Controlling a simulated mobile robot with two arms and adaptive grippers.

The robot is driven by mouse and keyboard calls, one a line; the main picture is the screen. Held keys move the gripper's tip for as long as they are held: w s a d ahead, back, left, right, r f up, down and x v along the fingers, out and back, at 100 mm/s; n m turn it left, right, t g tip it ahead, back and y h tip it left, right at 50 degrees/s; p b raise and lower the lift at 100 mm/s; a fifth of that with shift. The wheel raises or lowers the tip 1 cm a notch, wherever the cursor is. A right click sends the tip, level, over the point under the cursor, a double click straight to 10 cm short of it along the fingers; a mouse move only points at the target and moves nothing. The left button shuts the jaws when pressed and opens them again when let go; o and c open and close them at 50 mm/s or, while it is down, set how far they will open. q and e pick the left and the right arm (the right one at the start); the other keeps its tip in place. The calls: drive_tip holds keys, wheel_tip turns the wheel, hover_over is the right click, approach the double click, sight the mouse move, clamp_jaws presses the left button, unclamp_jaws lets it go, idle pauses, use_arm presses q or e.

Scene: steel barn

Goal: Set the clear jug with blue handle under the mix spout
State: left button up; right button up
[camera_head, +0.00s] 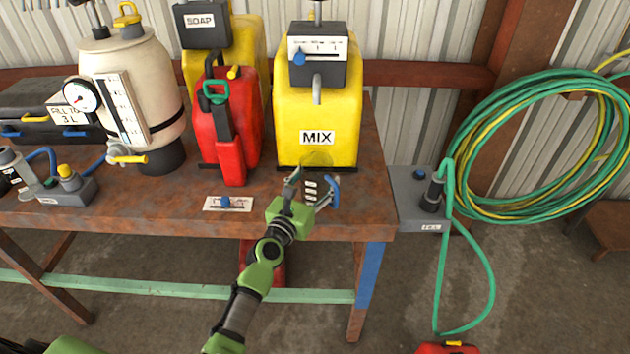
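The clear jug (317,160) with a blue handle (334,188) stands or hovers just in front of the yellow MIX container (342,115), near the bench's front edge. Its see-through body is hard to make out, and small white label marks show on it. The mix spout (317,92) is a grey tube hanging above the jug in the picture. My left gripper (312,192) reaches up to the jug with its fingers spread either side of the body; whether they press on it is not clear. My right gripper is not in view.
The rusty bench (180,203) also holds a red can (222,135), a yellow SOAP container (245,50), a cream tank (135,75) and a small slider plate (228,203). A grey box (412,195) sits at the bench's right end. Green hose (500,130) hangs on the right.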

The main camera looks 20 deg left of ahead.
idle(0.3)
use_arm(q)
drive_tip(key=shift+r, duration=0.25)
drive_tip(key=s+a, duration=0.1)
drive_tip(key=s, duration=1.1)
drive_tip(key=shift+a, duration=0.15)
